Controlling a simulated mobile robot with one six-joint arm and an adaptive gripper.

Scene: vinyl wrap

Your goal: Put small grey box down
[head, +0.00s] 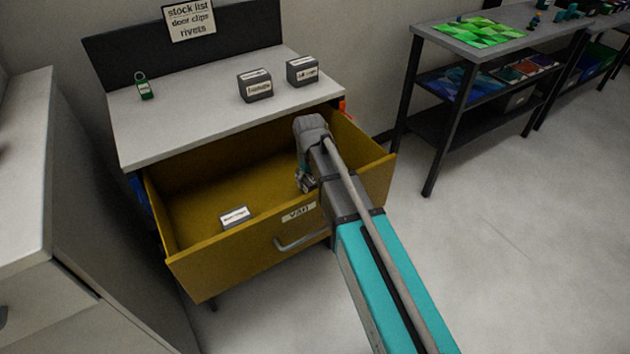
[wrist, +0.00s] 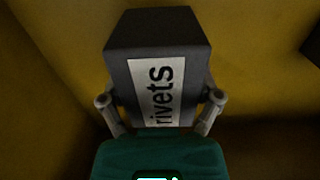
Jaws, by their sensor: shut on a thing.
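My gripper (wrist: 160,112) is shut on a small grey box (wrist: 180,42) with a white label reading "rivets" in the wrist view. One finger lies on each side of the box. Yellow drawer surfaces show around it. In the head view my gripper (head: 305,182) reaches down inside the open yellow drawer (head: 225,253), at its right part. The held box is hidden by my arm there. I cannot tell whether the box touches the drawer floor.
Another small grey box (head: 235,217) lies in the drawer at the front left. Two more grey boxes (head: 255,86) (head: 302,71) and a green padlock-like tag (head: 144,88) stand on the white top (head: 200,105). A white cabinet (head: 35,170) is at the left. The drawer's middle is clear.

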